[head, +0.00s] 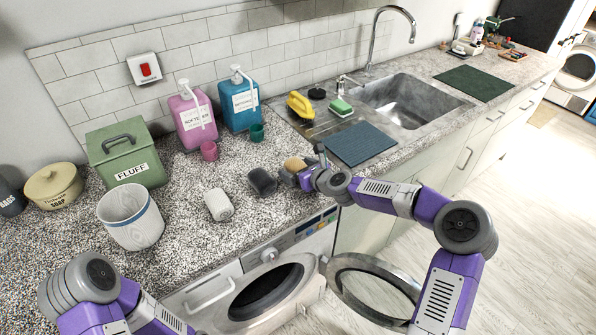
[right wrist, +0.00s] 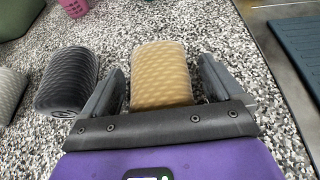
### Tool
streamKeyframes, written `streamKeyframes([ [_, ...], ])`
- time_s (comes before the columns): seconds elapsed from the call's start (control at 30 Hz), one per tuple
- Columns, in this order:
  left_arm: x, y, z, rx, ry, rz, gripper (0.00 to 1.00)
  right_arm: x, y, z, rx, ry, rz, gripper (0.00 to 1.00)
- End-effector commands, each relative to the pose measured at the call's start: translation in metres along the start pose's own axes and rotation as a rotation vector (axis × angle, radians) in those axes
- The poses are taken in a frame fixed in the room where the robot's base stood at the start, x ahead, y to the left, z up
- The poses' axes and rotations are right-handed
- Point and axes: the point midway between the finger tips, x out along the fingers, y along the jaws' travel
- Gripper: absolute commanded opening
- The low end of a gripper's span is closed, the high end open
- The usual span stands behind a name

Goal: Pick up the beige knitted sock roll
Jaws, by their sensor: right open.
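The beige knitted sock roll (right wrist: 161,75) lies on the speckled countertop. In the right wrist view it sits between the two open fingers of my right gripper (right wrist: 160,92), with a gap visible on each side. In the head view the beige roll (head: 294,164) is partly hidden by my right gripper (head: 296,173), which reaches in from the right at the counter's front edge. My left arm shows at the lower left of the head view, but its gripper fingers are not visible.
A dark grey sock roll (head: 262,181) lies just left of the beige one, and a white roll (head: 218,204) further left. A white woven basket (head: 133,226) stands beyond. A blue-grey mat (head: 358,144) lies to the right. The washing machine door (head: 372,288) hangs open below.

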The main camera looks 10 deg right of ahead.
Motion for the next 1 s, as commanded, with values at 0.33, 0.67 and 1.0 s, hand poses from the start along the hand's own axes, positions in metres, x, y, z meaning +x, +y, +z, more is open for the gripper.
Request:
streamKeyframes([
  [0.33, 0.0, 0.0, 0.0, 0.0, 0.0, 0.0, 0.43, 0.001, 0.0, 0.0, 0.0, 0.0, 0.0, 0.77],
  [0.67, 0.0, 0.0, 0.0, 0.0, 0.0, 0.0, 0.43, 0.001, 0.0, 0.0, 0.0, 0.0, 0.0, 0.37],
  [1.0, -0.009, 0.003, 0.0, 0.0, 0.0, 0.0, 0.43, -0.009, -0.001, 0.025, -0.002, -0.003, -0.003, 0.37],
])
